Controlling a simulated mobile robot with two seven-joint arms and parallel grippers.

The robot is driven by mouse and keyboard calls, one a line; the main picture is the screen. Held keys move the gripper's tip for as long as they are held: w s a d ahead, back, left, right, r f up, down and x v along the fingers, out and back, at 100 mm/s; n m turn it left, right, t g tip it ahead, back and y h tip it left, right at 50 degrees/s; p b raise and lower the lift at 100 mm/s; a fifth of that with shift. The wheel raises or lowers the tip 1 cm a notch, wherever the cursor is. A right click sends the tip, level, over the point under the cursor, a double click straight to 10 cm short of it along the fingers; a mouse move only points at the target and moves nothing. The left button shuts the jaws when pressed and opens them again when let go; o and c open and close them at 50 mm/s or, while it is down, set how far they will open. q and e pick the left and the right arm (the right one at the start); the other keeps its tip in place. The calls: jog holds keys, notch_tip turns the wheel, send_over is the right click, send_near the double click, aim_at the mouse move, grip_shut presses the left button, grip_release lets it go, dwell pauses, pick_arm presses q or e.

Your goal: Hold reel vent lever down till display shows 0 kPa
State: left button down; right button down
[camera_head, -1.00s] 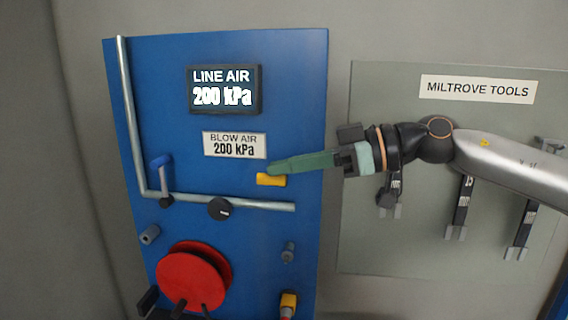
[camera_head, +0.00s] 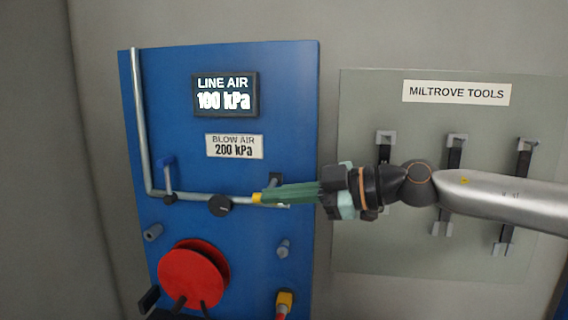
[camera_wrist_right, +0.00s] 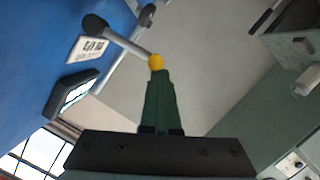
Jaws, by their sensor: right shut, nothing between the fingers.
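The line air display (camera_head: 225,95) on the blue panel reads 100 kPa. The vent lever is a grey rod with a yellow tip (camera_head: 257,198). It also shows in the right wrist view, with its yellow tip (camera_wrist_right: 155,62) at the fingertips and its grey rod (camera_wrist_right: 125,43) running to a dark pivot. My right gripper (camera_head: 268,194) is shut with nothing between its green fingers. Its fingertips are at the yellow tip, seemingly touching it, and partly cover the lever in the head view. My left gripper is not in view.
A grey tool board (camera_head: 385,255) with hanging tools stands behind my right arm.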

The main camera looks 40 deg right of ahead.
jog(key=shift+w+d+f+b, duration=0.1)
jog(key=shift+f+b, duration=0.2)
jog(key=shift+f, duration=0.05)
dwell(0.3)
jog(key=shift+t, duration=0.3)
dwell(0.7)
dwell(1.4)
jog(key=shift+r, duration=0.1)
dwell(0.7)
